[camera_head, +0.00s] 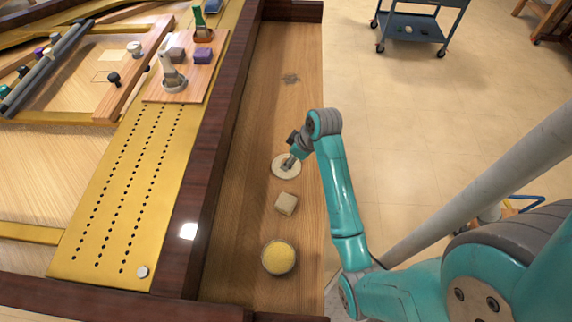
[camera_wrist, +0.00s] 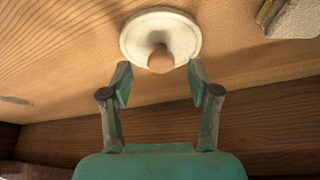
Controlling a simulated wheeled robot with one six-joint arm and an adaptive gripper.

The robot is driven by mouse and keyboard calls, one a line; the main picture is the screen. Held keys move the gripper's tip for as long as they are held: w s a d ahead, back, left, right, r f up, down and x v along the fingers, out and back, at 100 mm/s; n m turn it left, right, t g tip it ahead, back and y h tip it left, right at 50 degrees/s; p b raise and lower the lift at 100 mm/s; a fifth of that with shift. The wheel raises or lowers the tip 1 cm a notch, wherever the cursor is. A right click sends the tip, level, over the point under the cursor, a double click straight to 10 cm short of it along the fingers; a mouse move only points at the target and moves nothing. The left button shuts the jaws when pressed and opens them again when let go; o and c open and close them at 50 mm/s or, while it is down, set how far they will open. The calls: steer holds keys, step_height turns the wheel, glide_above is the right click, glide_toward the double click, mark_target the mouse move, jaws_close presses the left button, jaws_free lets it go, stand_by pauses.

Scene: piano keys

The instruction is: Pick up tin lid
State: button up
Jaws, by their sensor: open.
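The tin lid (camera_head: 279,160) is a round, cream-coloured disc lying flat on the wooden shelf. Nothing is held between the fingers. Whether a fingertip touches the lid cannot be told.
A beige block (camera_head: 286,204) and a round tin of yellow stuff (camera_head: 278,258) stand on the shelf (camera_head: 249,140) nearer me. A dark raised wooden rail (camera_head: 219,130) borders the shelf on the left. Behind the lid the shelf is mostly clear.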

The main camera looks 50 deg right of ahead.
steer(key=shift+x, duration=1.5)
steer(key=shift+a, duration=0.1)
steer(key=c, duration=1)
steer(key=shift+c, duration=0.2)
steer(key=shift+r, duration=0.15)
